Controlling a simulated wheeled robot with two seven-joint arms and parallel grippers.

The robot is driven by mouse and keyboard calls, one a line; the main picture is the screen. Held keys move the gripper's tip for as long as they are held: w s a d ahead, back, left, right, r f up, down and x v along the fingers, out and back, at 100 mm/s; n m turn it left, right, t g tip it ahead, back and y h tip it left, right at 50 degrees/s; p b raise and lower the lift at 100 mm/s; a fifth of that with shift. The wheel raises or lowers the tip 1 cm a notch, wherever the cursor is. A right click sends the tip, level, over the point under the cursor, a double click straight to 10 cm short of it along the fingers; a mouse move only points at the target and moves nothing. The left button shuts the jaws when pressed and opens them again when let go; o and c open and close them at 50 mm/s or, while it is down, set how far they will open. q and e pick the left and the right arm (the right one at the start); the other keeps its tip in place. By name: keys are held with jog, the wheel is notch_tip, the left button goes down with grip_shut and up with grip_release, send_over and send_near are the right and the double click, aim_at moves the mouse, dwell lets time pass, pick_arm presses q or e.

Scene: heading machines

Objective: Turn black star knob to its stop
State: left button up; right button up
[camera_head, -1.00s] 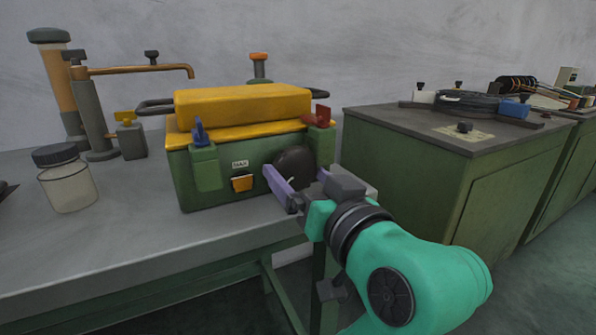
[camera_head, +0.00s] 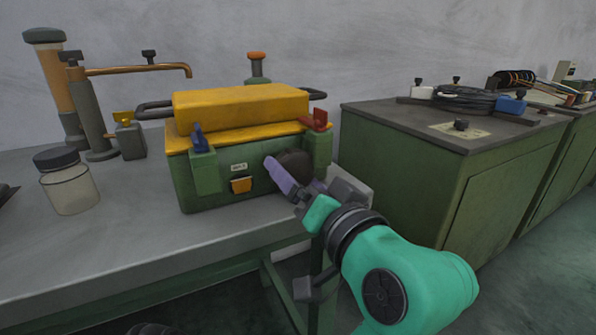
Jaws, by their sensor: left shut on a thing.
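The black star knob (camera_head: 292,161) is a dark round disc on the front of the green box (camera_head: 215,183), near its right end. My left gripper (camera_head: 287,175) is shut on the knob, with its purple fingers tilted across the knob's face. The fingers and wrist hide the lower part of the knob. My teal arm (camera_head: 410,275) reaches up to it from the lower right. My right gripper is not in view.
The box has a yellow lid (camera_head: 240,103), blue latch (camera_head: 199,138), red latch (camera_head: 315,119) and orange tab (camera_head: 241,185). A lidded jar (camera_head: 69,187) stands to the left on the grey bench (camera_head: 130,235). A green cabinet (camera_head: 430,190) stands right.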

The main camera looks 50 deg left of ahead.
pick_arm(q)
jog(key=shift+r+m+p, duration=0.1)
jog(key=shift+m+p, duration=0.3)
jog(key=shift+m, duration=0.9)
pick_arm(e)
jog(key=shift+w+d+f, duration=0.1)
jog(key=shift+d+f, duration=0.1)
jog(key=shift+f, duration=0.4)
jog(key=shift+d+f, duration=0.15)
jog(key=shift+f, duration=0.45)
pick_arm(q)
jog(key=o, duration=1)
jog(key=shift+c, duration=0.2)
jog(key=shift+o, duration=0.6)
jog(key=shift+a, duration=0.1)
